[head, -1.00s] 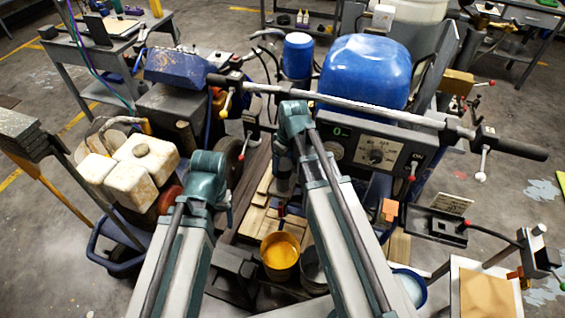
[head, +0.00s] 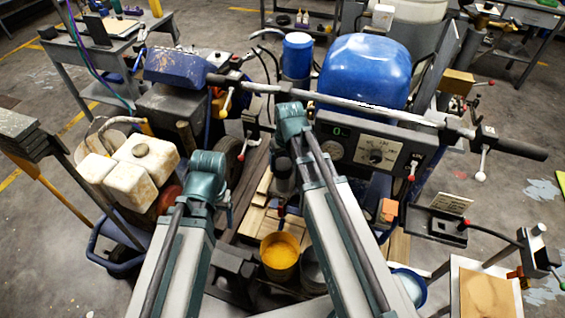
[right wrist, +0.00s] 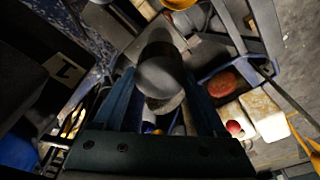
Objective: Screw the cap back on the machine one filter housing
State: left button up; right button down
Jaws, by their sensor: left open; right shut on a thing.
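In the right wrist view my right gripper (right wrist: 161,84) is shut on a dark grey round cap (right wrist: 160,72), which sits between its two fingers. The cap's pale flat face shows, but I cannot tell whether it touches the housing. In the head view my right arm reaches down over the machine, and a dark cylinder (head: 284,182) shows below its elbow, beside the wooden boards. I cannot single out the filter housing. My left arm bends down at the left of the machine; its gripper is hidden behind the arm.
A yellow paint pot (head: 280,256) stands below, between my arms. White containers (head: 140,160) stand at left. A plate marked 1 (right wrist: 65,70) shows in the wrist view.

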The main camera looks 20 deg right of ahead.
jog(key=shift+w+d, duration=0.3)
jog(key=m, duration=0.4)
jog(key=shift+h, duration=0.4)
jog(key=shift+c, duration=1.7)
grip_release()
jog(key=shift+m, duration=0.3)
jog(key=o, duration=0.3)
jog(key=shift+w+d+f, duration=0.1)
jog(key=shift+w+f, duration=0.05)
jog(key=shift+f, duration=0.05)
jog(key=shift+o, duration=0.2)
jog(key=shift+s+r, duration=0.1)
jog(key=shift+s, duration=0.1)
jog(key=shift+a+r+p, duration=0.2)
jog(key=shift+r+p, duration=0.15)
jog(key=shift+p, duration=0.05)
jog(key=r+p, duration=0.4)
jog(key=s+r+p, duration=0.1)
jog(key=r+p, duration=0.1)
jog(key=shift+a+r, duration=0.1)
jog(key=shift+r, duration=0.05)
